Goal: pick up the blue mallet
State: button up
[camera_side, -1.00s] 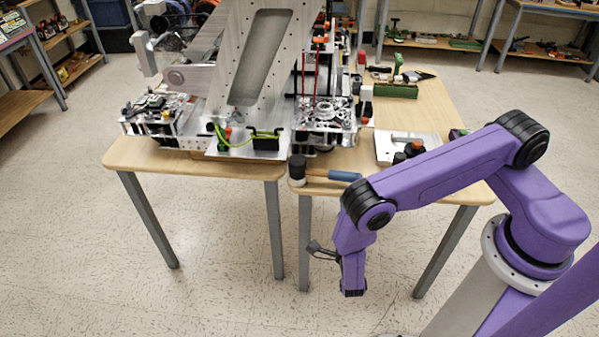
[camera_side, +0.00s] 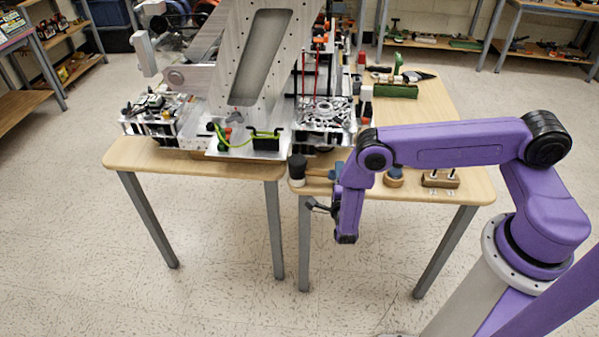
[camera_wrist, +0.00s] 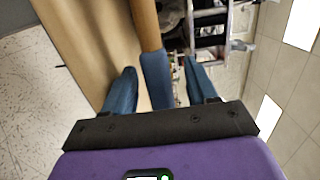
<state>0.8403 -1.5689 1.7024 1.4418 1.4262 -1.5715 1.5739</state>
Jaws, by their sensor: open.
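The blue mallet (camera_side: 298,169) lies on the right-hand table near its front edge, dark head to the left and wooden handle to the right. My wrist partly hides its handle end in the side view. In the wrist view its wooden shaft (camera_wrist: 146,25) runs down into the blue grip (camera_wrist: 157,80). My gripper (camera_wrist: 159,66) is open, with one blue-grey finger on each side of the grip. Gaps show between the grip and both fingers.
A large metal robot mechanism (camera_side: 255,70) stands across both tables, close behind the mallet. A round wooden piece (camera_side: 394,181) and a wooden block with metal pins (camera_side: 440,179) are to the right. Open floor lies in front.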

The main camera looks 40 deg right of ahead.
jog(key=shift+x, duration=1.45)
jog(key=shift+f, duration=0.1)
jog(key=shift+c, duration=0.3)
jog(key=c, duration=1)
jog(key=shift+a, duration=0.1)
grip_shut()
